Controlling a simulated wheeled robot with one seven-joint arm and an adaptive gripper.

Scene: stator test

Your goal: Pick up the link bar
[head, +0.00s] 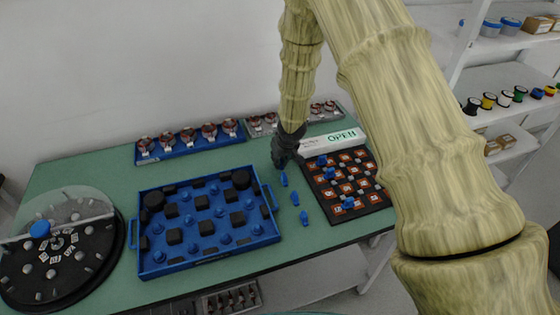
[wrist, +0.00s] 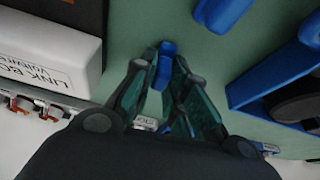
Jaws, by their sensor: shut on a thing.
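My gripper (head: 282,163) is at the table's back, between the blue tray and the black board. In the wrist view its fingers (wrist: 163,78) are shut on a small blue link bar (wrist: 166,62), whose end shows between the fingertips. I cannot tell whether this bar touches the table. In the head view the fingers hide it. Other blue pieces of the same kind stand in a row in front of the gripper: a near one (head: 283,180), a middle one (head: 294,199) and a front one (head: 304,218). One also shows in the wrist view (wrist: 222,12).
The blue tray (head: 152,268) with black and blue parts is left of the gripper. The black board (head: 372,212) with orange squares is right, with a white box (head: 318,143) behind it. A blue rack (head: 165,156) stands at the back. A round black stand (head: 105,262) is far left.

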